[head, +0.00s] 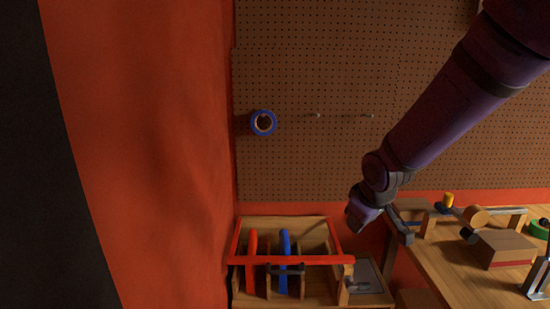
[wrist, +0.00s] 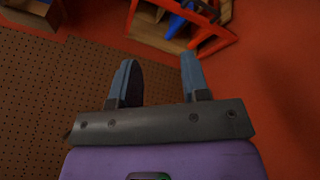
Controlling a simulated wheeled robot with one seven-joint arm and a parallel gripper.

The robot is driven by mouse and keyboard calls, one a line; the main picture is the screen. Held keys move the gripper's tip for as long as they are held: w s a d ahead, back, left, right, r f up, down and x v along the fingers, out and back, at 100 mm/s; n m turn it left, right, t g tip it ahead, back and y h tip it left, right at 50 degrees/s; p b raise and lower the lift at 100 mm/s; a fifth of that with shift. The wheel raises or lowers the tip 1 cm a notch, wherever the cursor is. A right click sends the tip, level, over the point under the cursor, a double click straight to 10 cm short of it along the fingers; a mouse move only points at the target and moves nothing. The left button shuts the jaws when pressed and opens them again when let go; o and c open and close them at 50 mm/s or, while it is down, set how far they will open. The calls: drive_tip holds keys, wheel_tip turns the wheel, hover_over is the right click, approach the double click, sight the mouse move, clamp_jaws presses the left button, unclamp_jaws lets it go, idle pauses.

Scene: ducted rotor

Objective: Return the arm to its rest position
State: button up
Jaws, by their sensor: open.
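My purple arm comes in from the upper right in the head view. My gripper (head: 402,226) hangs at its lower end, to the right of the wooden toolbox and by the left end of the workbench. In the wrist view my gripper (wrist: 157,80) shows two grey-blue fingers set well apart, with nothing between them. It is clear of the things around it.
A wooden toolbox (head: 340,259) with red rails holds a red tool and a blue tool (head: 284,262). The workbench (head: 445,262) bears wooden parts. Blue tape (head: 263,123) hangs on the pegboard (head: 310,165). A red wall (head: 140,150) stands at left.

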drive_tip(key=s+d+r+m, duration=0.4)
drive_tip(key=s+d+r, duration=0.3)
drive_tip(key=s+r, duration=0.4)
drive_tip(key=s+d+r+m, duration=0.1)
drive_tip(key=s+r, duration=0.1)
drive_tip(key=s, duration=0.5)
drive_tip(key=s+d+r+m, duration=0.2)
drive_tip(key=s+r, duration=0.1)
drive_tip(key=s, duration=0.4)
drive_tip(key=shift+s, duration=0.15)
